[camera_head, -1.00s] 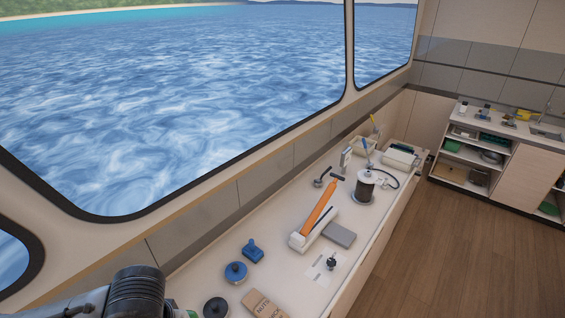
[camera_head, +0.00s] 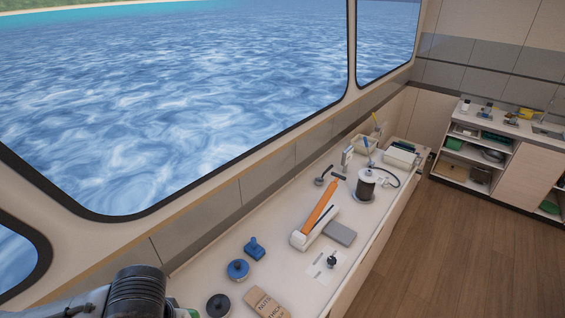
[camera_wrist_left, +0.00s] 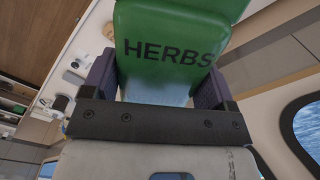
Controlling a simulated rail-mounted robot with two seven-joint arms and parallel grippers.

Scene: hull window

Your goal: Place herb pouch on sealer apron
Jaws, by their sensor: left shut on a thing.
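The green herb pouch (camera_wrist_left: 180,45), printed HERBS, fills the upper middle of the left wrist view. My left gripper (camera_wrist_left: 158,85) is shut on it, with a dark finger at each side. In the head view my left arm comes in at the bottom left, and a sliver of green (camera_head: 193,313) shows beside it; the gripper itself is out of that view. The sealer (camera_head: 315,222) is white with a long orange lever and lies on the bench. A flat grey plate (camera_head: 341,233) adjoins its right side, apparently the apron; its top is bare. My right gripper is not in view.
Near the arm are a black round thing (camera_head: 218,305), a brown NUTS packet (camera_head: 266,303), a blue round weight (camera_head: 238,269) and a blue-handled block (camera_head: 254,248). A small dark knob (camera_head: 332,261) stands before the plate. A spool (camera_head: 365,186) stands beyond the sealer.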

